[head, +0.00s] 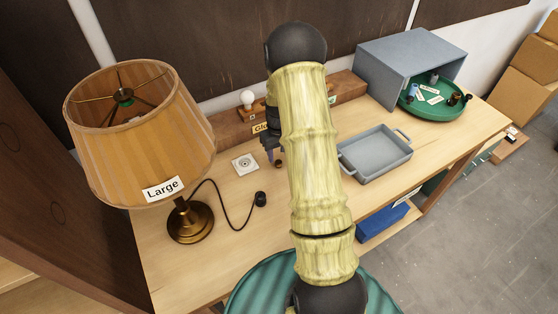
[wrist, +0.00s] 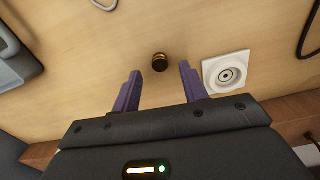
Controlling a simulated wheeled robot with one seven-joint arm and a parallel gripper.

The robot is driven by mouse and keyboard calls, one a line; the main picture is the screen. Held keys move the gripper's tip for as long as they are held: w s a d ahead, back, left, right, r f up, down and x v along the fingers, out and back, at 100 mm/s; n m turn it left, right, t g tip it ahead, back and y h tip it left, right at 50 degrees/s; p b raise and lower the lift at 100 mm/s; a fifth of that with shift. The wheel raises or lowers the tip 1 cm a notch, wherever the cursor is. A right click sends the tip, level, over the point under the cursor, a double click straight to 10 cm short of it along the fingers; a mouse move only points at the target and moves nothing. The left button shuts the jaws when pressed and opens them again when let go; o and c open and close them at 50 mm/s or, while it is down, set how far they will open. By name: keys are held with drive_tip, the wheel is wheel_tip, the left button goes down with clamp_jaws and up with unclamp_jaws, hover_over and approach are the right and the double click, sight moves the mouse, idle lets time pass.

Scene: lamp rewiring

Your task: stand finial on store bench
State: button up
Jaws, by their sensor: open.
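A small dark, brass-banded knob, which looks like the finial (wrist: 159,62), stands on the light wooden bench (head: 190,275). In the head view it is a small brown spot (head: 278,163) beside my gripper. My gripper (wrist: 160,70) is open and empty, with its two purple fingers on either side of the finial's line in the wrist view. The finial lies just beyond the fingertips, and I see no contact. In the head view my arm hides much of the bench middle, and only part of the gripper (head: 268,154) shows.
A lamp labelled "Large" (head: 140,135) stands at the left, its cord and plug (head: 260,198) on the bench. A white socket (head: 245,163), grey tray (head: 375,153) and green round tray (head: 440,108) by a grey box (head: 405,65) are also there.

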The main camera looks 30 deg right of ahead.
sight(279, 163)
wheel_tip(279, 163, up, 8)
drive_tip(key=b, duration=0.1)
drive_tip(key=shift+b, duration=0.4)
drive_tip(key=s+a+r+t, duration=0.1)
drive_tip(key=s+a+r, duration=0.2)
drive_tip(key=s+a, duration=0.4)
drive_tip(key=s+a+r+t, duration=0.1)
drive_tip(key=s+a+r, duration=0.2)
drive_tip(key=s+a, duration=0.5)
drive_tip(key=s, duration=0.3)
drive_tip(key=shift+a+r+t, duration=0.2)
drive_tip(key=shift+r+t, duration=0.1)
drive_tip(key=shift+r, duration=0.05)
